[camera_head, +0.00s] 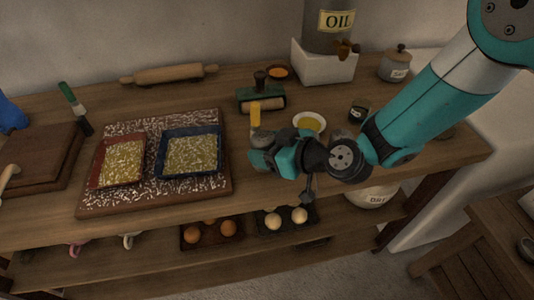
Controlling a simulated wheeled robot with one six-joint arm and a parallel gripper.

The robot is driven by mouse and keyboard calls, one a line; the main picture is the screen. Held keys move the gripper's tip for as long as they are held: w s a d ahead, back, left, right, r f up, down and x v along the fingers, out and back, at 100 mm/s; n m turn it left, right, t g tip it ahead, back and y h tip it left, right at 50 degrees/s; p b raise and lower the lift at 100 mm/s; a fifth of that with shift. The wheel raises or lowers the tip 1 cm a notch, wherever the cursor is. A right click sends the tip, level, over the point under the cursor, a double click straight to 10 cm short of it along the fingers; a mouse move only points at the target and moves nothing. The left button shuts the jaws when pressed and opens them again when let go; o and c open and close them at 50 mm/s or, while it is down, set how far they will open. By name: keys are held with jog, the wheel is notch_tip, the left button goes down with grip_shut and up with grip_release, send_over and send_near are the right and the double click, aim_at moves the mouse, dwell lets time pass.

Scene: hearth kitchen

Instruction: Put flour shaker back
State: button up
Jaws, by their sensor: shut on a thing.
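My gripper (256,153), teal and dark grey, is above the front part of the worktop, right of the floured board. It is shut on a small greyish thing (263,136) that shows just at its jaws. This seems to be the flour shaker, but the jaws hide most of it, so its shape and tilt are unclear.
The floured board (98,197) holds a red tray (107,176) and a blue tray (163,165). The oil container (328,32) stands at the back. Eggs (300,215) sit on the lower shelf.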

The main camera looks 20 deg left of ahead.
jog(key=shift+f, duration=1.25)
jog(key=shift+f, duration=0.1)
jog(key=o, duration=0.7)
